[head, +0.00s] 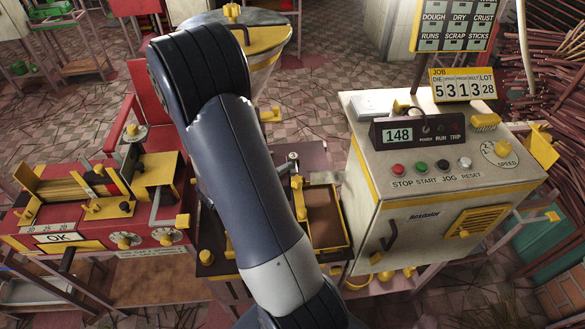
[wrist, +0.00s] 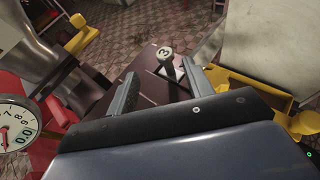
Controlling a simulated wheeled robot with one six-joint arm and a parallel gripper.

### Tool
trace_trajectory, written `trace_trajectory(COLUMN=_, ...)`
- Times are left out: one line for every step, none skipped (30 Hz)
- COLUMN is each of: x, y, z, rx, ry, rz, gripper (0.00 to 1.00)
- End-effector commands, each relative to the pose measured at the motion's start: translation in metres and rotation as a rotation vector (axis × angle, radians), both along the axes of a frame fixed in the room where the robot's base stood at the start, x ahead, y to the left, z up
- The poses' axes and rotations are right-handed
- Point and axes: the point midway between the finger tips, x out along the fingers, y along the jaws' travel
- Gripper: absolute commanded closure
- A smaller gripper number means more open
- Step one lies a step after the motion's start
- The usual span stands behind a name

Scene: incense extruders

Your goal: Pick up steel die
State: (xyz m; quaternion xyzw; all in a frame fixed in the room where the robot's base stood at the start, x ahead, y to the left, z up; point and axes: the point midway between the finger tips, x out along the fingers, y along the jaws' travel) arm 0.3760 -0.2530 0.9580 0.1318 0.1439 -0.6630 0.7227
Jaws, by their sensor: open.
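A small steel die (wrist: 166,53) with a round pale end marked 3 stands on a dark brown-red table (wrist: 140,72) in the wrist view. My gripper (wrist: 160,72) is open and empty, one finger to the left and one to the right. The die shows beyond and between the fingertips, and neither finger appears to touch it. In the head view a small metal piece (head: 292,158), which looks like the same die, stands at the back of the table, right of my arm. My gripper is out of sight in the head view.
A grey control cabinet (head: 415,185) stands close on the right. A red machine (head: 105,225) with yellow fittings is on the left. A yellow-rimmed tray (head: 348,228) sits on the table in front of the metal piece. A yellow-rimmed hopper (head: 268,45) is behind.

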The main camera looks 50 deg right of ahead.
Motion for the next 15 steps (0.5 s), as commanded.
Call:
trace_trajectory(x=-0.001, y=-0.003, z=-0.001, rx=0.0, ry=0.002, rz=-0.001, gripper=0.51)
trace_trajectory(x=-0.001, y=-0.005, z=-0.001, rx=0.0, ry=0.002, rz=-0.002, gripper=0.51)
trace_trajectory(x=-0.002, y=-0.009, z=-0.003, rx=0.001, ry=0.003, rz=-0.003, gripper=0.51)
trace_trajectory(x=-0.003, y=-0.012, z=-0.004, rx=0.0, ry=0.002, rz=-0.003, gripper=0.51)
trace_trajectory(x=-0.004, y=-0.016, z=-0.005, rx=0.001, ry=0.003, rz=-0.005, gripper=0.51)
trace_trajectory(x=-0.004, y=-0.021, z=-0.007, rx=0.001, ry=0.004, rz=-0.005, gripper=0.51)
trace_trajectory(x=-0.005, y=-0.025, z=-0.009, rx=0.001, ry=0.003, rz=-0.006, gripper=0.51)
trace_trajectory(x=-0.006, y=-0.029, z=-0.01, rx=0.001, ry=0.003, rz=-0.005, gripper=0.51)
trace_trajectory(x=-0.005, y=-0.034, z=-0.013, rx=0.001, ry=0.002, rz=-0.005, gripper=0.51)
trace_trajectory(x=-0.004, y=-0.037, z=-0.014, rx=0.001, ry=0.001, rz=-0.005, gripper=0.51)
trace_trajectory(x=-0.004, y=-0.04, z=-0.016, rx=0.001, ry=0.001, rz=-0.004, gripper=0.51)
trace_trajectory(x=-0.004, y=-0.043, z=-0.018, rx=0.001, ry=0.001, rz=-0.003, gripper=0.51)
trace_trajectory(x=-0.003, y=-0.045, z=-0.018, rx=0.001, ry=0.001, rz=-0.003, gripper=0.51)
trace_trajectory(x=-0.003, y=-0.047, z=-0.019, rx=0.001, ry=0.0, rz=-0.003, gripper=0.51)
trace_trajectory(x=-0.003, y=-0.048, z=-0.02, rx=0.001, ry=0.0, rz=-0.002, gripper=0.51)
